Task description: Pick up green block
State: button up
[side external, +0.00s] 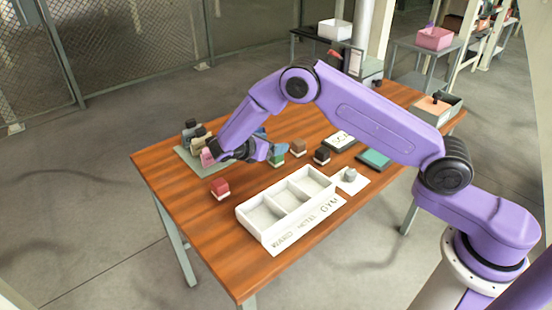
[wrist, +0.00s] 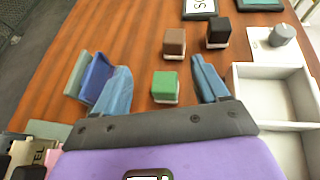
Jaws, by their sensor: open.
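The green block (wrist: 165,86), with a white base, stands on the wooden table. In the wrist view it lies in the space between the blue fingers of my gripper (wrist: 158,72), with gaps on both sides. My gripper is open and holds nothing. The height of the fingers over the table is hard to tell.
A brown block (wrist: 174,42) and a black block (wrist: 218,32) stand beyond the green one. A white compartment tray (side external: 285,205) lies to the right. A red block (side external: 220,188) stands near the table's left front.

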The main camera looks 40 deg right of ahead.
aim_at(276, 158)
jog(key=shift+f, duration=0.45)
notch_tip(276, 158, down, 3)
jog(key=shift+r, duration=0.2)
jog(key=shift+x, duration=1.1)
jog(key=shift+d+f, duration=0.25)
jog(key=shift+d, duration=0.15)
jog(key=c, duration=1.2)
